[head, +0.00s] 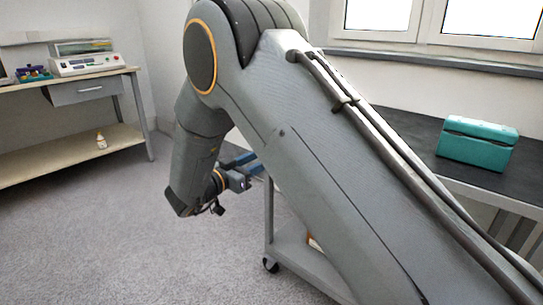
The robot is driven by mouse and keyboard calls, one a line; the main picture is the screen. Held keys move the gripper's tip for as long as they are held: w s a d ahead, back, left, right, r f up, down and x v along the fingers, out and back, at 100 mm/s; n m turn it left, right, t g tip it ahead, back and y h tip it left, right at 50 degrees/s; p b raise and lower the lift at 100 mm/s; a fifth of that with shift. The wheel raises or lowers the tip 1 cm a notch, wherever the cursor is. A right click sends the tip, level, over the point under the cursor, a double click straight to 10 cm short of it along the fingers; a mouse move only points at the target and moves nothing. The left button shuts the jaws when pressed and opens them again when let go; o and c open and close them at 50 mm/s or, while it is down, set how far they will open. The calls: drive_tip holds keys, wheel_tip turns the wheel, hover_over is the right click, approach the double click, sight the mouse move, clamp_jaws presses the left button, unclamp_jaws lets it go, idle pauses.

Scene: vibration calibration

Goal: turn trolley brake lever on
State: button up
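The trolley (290,256) stands behind my arm. A grey leg, part of its lower shelf and a dark caster (270,264) show below the arm. Its top is mostly hidden by my arm. I cannot make out the brake lever. My gripper (243,164) is at the end of the bent arm, close to the trolley's upper left side in the picture. Blue and grey parts show there, small and partly hidden by the wrist. I cannot tell whether it touches the trolley, nor whether its fingers are open or shut.
A workbench (60,165) at the left holds a white instrument (86,65), with a small bottle (101,140) on its lower shelf. A teal case (478,143) sits on a dark-topped table (410,128) at the right. The carpet (120,240) at front left is clear.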

drive_tip(key=b+x, duration=0.1)
drive_tip(key=x, duration=0.4)
drive_tip(key=shift+w+d, duration=0.25)
drive_tip(key=shift+d, duration=0.05)
drive_tip(key=shift+c, duration=0.5)
clamp_jaws()
